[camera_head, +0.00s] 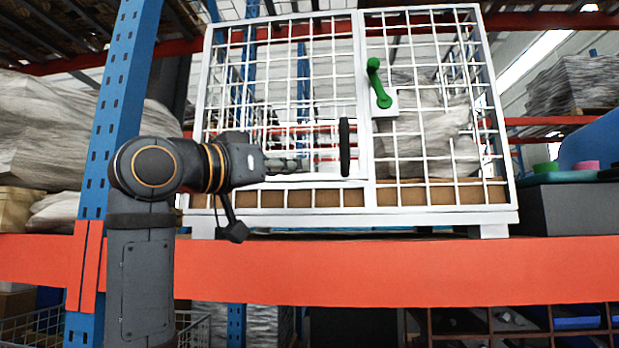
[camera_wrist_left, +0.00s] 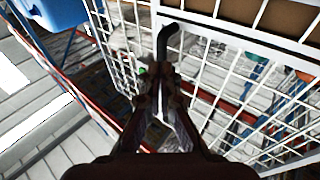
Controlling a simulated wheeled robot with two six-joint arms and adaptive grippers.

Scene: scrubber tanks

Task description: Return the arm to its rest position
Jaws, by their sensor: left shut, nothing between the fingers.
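My left arm comes in from the left, and my left gripper (camera_head: 300,165) points right in front of the white wire-mesh cage (camera_head: 420,214). The gripper is shut and empty. Its fingertips end a little left of the black upright handle (camera_head: 345,147) on the cage's left door, with a gap in the picture. In the left wrist view the shut fingers (camera_wrist_left: 163,72) show at the centre, and the black handle (camera_wrist_left: 167,40) shows just beyond them. A green lever (camera_head: 378,84) on a white plate sits on the right door. Both doors look closed. My right gripper is not in view.
The cage stands on an orange shelf beam (camera_head: 400,272). A blue rack post (camera_head: 122,80) rises behind my left arm. A grey box (camera_head: 567,208) stands to the right of the cage. Wrapped loads (camera_head: 70,130) lie on the left.

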